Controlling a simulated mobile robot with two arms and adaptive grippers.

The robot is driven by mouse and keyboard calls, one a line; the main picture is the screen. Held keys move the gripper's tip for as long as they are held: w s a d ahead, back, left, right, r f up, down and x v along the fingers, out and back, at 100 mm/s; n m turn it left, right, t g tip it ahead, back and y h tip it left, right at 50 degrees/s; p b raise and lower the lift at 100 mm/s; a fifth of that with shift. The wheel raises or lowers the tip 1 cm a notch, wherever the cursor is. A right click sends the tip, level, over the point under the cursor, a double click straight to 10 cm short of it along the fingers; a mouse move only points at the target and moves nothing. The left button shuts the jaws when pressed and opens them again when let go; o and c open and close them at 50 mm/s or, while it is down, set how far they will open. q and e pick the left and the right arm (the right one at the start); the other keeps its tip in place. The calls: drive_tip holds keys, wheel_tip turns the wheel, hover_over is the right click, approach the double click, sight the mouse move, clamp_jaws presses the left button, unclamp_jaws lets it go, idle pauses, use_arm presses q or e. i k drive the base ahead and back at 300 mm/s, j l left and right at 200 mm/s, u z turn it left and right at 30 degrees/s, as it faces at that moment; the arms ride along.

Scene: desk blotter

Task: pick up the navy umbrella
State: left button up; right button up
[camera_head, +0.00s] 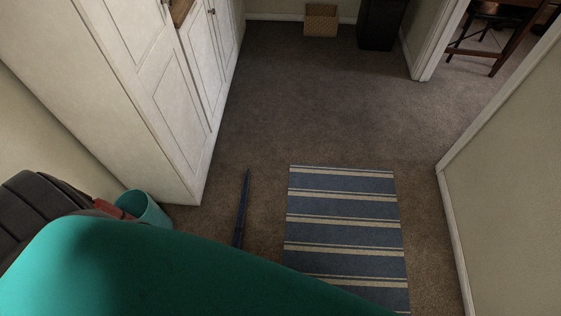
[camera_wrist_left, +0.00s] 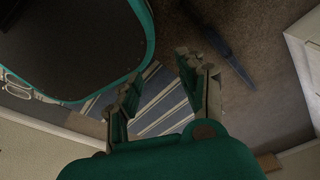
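The navy umbrella (camera_head: 242,208) is folded and slim. It lies on the brown carpet between the white cabinet and the striped rug in the head view, its lower end reaching my teal arm. In the left wrist view a dark, slim length that looks like the umbrella (camera_wrist_left: 229,54) lies on the carpet at upper right, beyond the right finger. My left gripper (camera_wrist_left: 156,88) is open, its two fingers well apart with nothing between them. It is apart from the umbrella. My left gripper is not visible in the head view. My right gripper is in neither view.
A blue and cream striped rug (camera_head: 345,208) lies right of the umbrella. A white cabinet (camera_head: 150,90) stands at left, and a wall (camera_head: 510,170) at right. A wicker basket (camera_head: 321,20) and black bin (camera_head: 381,24) stand far back. The carpet (camera_head: 310,100) between is clear.

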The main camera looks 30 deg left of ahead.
sight(239, 225)
drive_tip(key=i+l, duration=0.1)
drive_tip(key=i, duration=0.45)
drive_tip(key=i+l, duration=0.1)
drive_tip(key=i, duration=0.4)
drive_tip(key=z, duration=0.05)
